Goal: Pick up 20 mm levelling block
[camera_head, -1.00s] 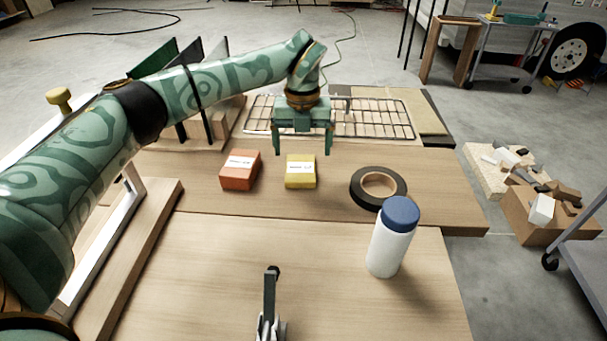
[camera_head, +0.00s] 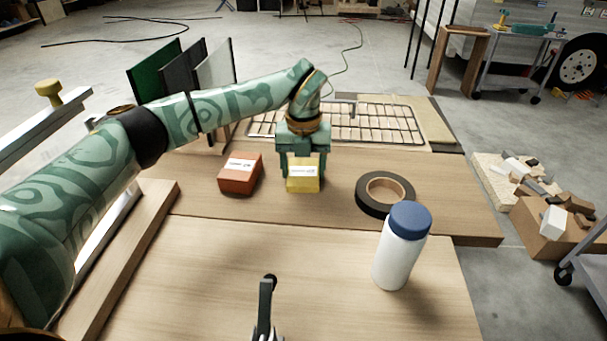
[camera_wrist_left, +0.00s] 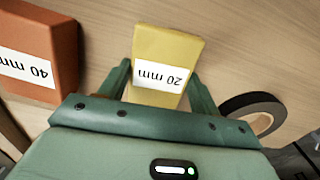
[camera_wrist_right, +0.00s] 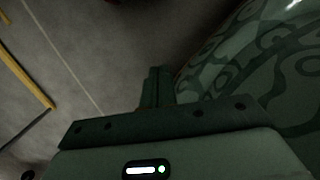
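The yellow 20 mm levelling block (camera_head: 303,180) sits on the wooden bench top. My left gripper (camera_head: 303,172) reaches down over it from behind, one finger on each side. In the left wrist view the block (camera_wrist_left: 160,65), labelled "20 mm", is between the two fingers (camera_wrist_left: 160,82). Both fingers appear to press against its sides, so the gripper looks shut on it. The orange-red 40 mm block (camera_head: 240,174) lies to the left, also visible in the left wrist view (camera_wrist_left: 38,50). My right gripper (camera_wrist_right: 160,88) is shut and empty, above grey floor.
A black tape roll (camera_head: 371,204) and a white bottle with a blue cap (camera_head: 396,262) stand to the right. A wire rack (camera_head: 375,122) lies behind. Upright panels (camera_head: 182,75) stand at back left. A dark-handled fixture (camera_head: 264,305) is at the front.

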